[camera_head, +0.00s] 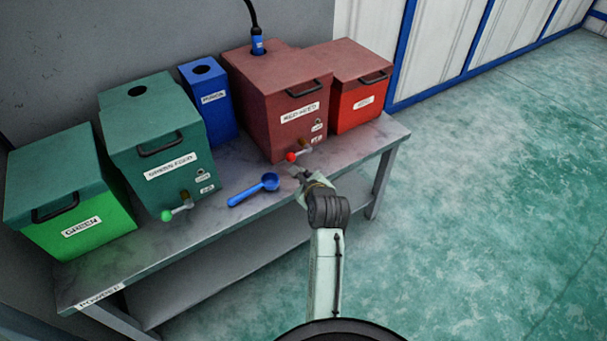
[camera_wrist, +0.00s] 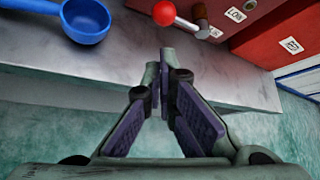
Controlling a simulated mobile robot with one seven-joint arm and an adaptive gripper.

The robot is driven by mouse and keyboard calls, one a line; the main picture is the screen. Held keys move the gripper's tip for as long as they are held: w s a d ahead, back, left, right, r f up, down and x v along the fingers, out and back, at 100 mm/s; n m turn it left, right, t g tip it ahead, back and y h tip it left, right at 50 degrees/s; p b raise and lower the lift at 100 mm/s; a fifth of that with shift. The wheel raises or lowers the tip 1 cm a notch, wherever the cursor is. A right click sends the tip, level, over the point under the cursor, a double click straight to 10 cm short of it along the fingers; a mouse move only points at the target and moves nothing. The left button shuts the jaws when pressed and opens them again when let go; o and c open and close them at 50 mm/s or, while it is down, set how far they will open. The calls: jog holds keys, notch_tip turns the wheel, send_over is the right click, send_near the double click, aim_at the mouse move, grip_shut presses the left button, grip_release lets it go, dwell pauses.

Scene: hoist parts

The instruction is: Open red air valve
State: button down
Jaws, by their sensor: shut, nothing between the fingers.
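The red air valve (camera_head: 292,156) is a red ball-tipped lever low on the front of the dark red RED FEED box (camera_head: 275,100). In the wrist view the red knob (camera_wrist: 164,13) is at the top centre, with its metal lever running right to the box front. My gripper (camera_head: 301,174) is just in front of and below the knob, near the table's front edge. In the wrist view my gripper's fingers (camera_wrist: 166,75) are closed together at the tips with nothing between them. They are apart from the knob. Small labels (camera_wrist: 236,14) sit beside the valve.
A blue scoop (camera_head: 256,189) lies on the table (camera_head: 225,225) left of my gripper. The green feed box (camera_head: 150,130) with a green-knobbed valve, a green box (camera_head: 70,215), a blue bin (camera_head: 208,100) and a red box (camera_head: 355,90) stand along the table. Open floor lies right.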

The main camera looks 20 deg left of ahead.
jog(key=x, duration=0.8)
jog(key=shift+w+a+f+p, duration=0.1)
jog(key=shift+w+f+p, duration=0.1)
jog(key=shift+p, duration=0.15)
